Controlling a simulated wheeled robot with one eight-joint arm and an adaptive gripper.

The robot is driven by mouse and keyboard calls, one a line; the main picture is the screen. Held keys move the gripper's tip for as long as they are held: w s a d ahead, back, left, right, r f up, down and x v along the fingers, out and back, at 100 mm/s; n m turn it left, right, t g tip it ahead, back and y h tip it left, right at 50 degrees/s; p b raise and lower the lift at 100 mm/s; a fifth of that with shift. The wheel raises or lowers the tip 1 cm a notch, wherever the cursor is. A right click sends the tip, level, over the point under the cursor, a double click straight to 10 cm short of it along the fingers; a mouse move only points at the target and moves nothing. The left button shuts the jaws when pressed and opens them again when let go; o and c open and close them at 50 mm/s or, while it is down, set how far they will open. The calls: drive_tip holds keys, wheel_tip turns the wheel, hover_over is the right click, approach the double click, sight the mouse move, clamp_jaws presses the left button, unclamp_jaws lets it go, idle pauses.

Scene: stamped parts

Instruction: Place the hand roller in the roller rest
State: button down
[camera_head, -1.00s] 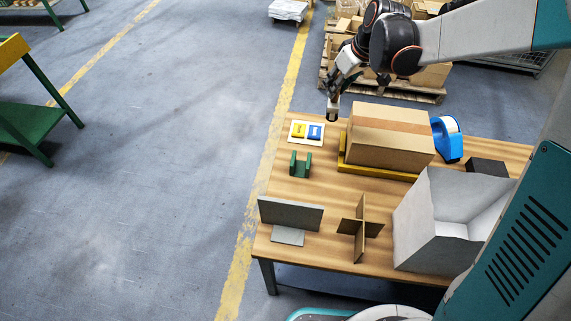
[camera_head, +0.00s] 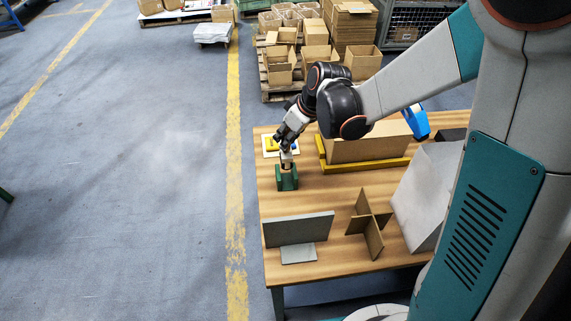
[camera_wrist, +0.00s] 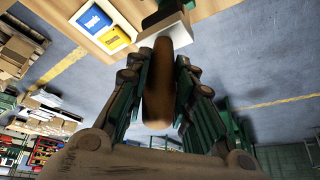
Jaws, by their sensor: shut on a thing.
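My gripper (camera_head: 287,155) is just above the green roller rest (camera_head: 287,181), a small upright-sided stand on the wooden table in the head view. In the wrist view my gripper (camera_wrist: 160,66) is shut on the brown handle of the hand roller (camera_wrist: 158,88), with one finger along each side. A pale block-like piece shows at the far end of the handle; I cannot tell whether it is part of the roller. In the head view the roller is mostly hidden by the fingers, and I cannot tell whether it touches the rest.
A panel with yellow and blue labels (camera_head: 268,150) lies behind the rest. A carton (camera_head: 365,147) in a yellow frame (camera_head: 368,167) stands to the right. A grey upright plate (camera_head: 300,229) and a cardboard cross divider (camera_head: 372,225) stand nearer. Bare tabletop lies between.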

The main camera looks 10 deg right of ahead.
sight(286, 160)
wheel_tip(286, 160, down, 10)
drive_tip(key=b, duration=0.3)
drive_tip(key=shift+r, duration=0.15)
drive_tip(key=c, duration=1.3)
unclamp_jaws()
drive_tip(key=shift+c, duration=0.2)
